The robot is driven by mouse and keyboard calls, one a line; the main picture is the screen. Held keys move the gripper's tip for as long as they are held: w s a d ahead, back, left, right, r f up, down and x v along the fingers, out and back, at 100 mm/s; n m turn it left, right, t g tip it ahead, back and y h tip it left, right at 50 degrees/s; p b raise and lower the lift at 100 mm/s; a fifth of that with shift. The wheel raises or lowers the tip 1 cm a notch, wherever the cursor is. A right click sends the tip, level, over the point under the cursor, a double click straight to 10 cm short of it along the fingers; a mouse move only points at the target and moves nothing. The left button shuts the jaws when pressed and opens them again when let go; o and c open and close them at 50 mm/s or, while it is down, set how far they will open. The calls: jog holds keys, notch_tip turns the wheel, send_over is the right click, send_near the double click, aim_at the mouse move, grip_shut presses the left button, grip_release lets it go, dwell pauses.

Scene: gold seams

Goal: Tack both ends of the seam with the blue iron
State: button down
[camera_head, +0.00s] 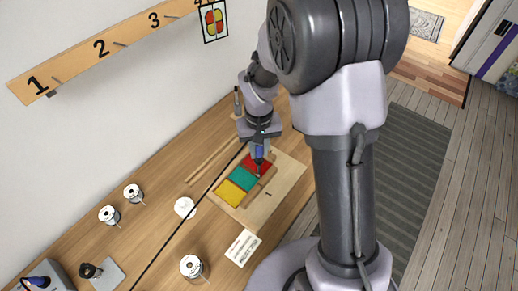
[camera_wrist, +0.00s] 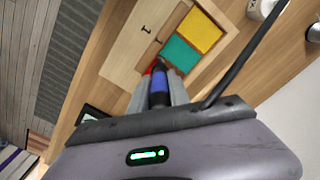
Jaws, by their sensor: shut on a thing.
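My gripper (camera_head: 259,153) is shut on the blue iron (camera_wrist: 160,88), whose dark tip points down at the work board (camera_head: 278,200). The board carries a red tile (camera_head: 262,162), a teal tile (camera_head: 242,179) and a yellow tile (camera_head: 230,193) in a row, with thin seams between them. In the wrist view the tip is over the red tile's end, near the teal tile (camera_wrist: 180,53); the iron and my gripper (camera_wrist: 160,95) hide most of the red tile. I cannot tell whether the tip touches.
Spools (camera_head: 133,192) (camera_head: 193,267) and a white round pot (camera_head: 185,207) stand on the bench left of the board. A printed card (camera_head: 243,247) lies at the front edge. A dark-handled tool (camera_head: 90,271) is at lower left. A numbered rail (camera_head: 100,48) runs along the wall.

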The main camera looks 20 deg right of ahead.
notch_tip(320, 180, up, 6)
jog(key=p, duration=0.4)
jog(key=shift+p, duration=0.35)
